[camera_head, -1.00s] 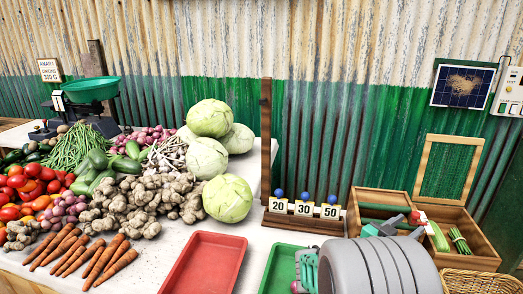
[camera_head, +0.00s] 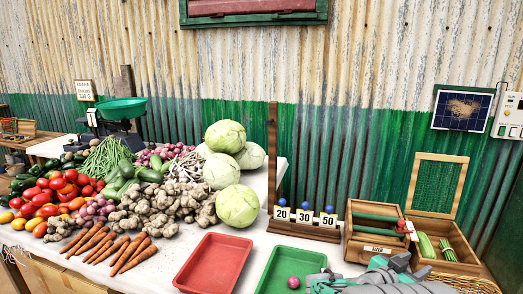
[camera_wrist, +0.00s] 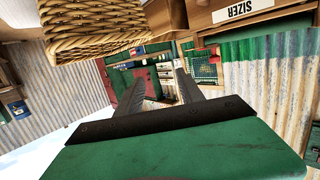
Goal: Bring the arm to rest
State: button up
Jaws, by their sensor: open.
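My gripper (camera_wrist: 160,76) shows in the wrist view with its two dark fingers apart and nothing between them. A dark bar and a green surface fill the lower part of that view. In the head view my grey arm (camera_head: 375,279) is low at the bottom right, in front of the sizer box; the fingers cannot be made out there. The wrist view is upside down, with a wicker basket (camera_wrist: 95,28) and the sizer box (camera_wrist: 245,10) at its top.
An empty red tray (camera_head: 213,263) and a green tray (camera_head: 270,278) holding a red onion (camera_head: 293,282) lie on the white table. A green scale (camera_head: 121,108) stands back left.

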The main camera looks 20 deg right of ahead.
jog(key=w+a+r+n+t+y+p, duration=0.2)
jog(key=a+n+y+p, duration=0.55)
jog(key=a, duration=1.15)
jog(key=s+a+r+n+g+y+p, duration=0.1)
jog(key=s+a+r+n+y+p, duration=0.1)
jog(key=a, duration=0.7)
jog(key=s+a+r+n+g+y+p, duration=0.1)
jog(key=s+a+r+n+y+p, duration=0.2)
jog(key=a, duration=0.6)
jog(key=s+n+y, duration=0.2)
jog(key=shift+a+r+n+g+y, duration=0.25)
jog(key=shift+a+n+g+y, duration=0.1)
jog(key=shift+a+g, duration=0.05)
